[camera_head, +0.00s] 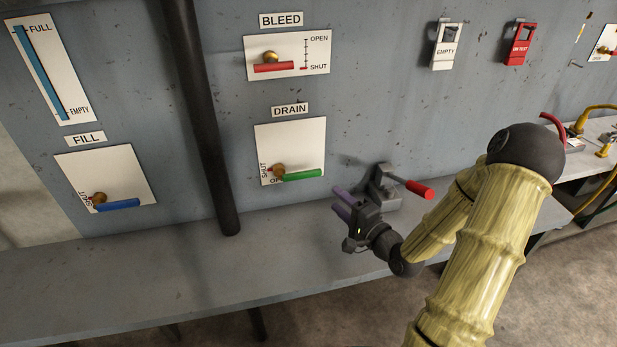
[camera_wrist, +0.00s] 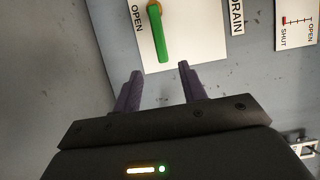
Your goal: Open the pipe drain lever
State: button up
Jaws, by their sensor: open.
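The drain lever, a green bar (camera_head: 303,175), sticks out to the right from a brass pivot on the white drain panel (camera_head: 300,141). The panel reads SHUT at the left, and the bar partly covers a word below the pivot. In the wrist view the green bar (camera_wrist: 158,35) points down the picture beside the word OPEN. My gripper (camera_head: 342,197) is right of and a little below the bar's free end. Its purple fingers are spread and empty. In the wrist view the bar's end lies just beyond the gap between the fingertips (camera_wrist: 160,74), apart from both.
A grey device with a red handle (camera_head: 420,188) stands on the shelf (camera_head: 120,285) close behind my gripper. The bleed lever (camera_head: 274,68), blue fill lever (camera_head: 118,205) and a dark vertical pipe (camera_head: 207,125) are nearby. The shelf's left part is clear.

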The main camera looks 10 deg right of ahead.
aim_at(310, 176)
jog(key=p+x, duration=0.2)
jog(key=x, duration=1.1)
jog(key=shift+w, duration=0.3)
grip_shut()
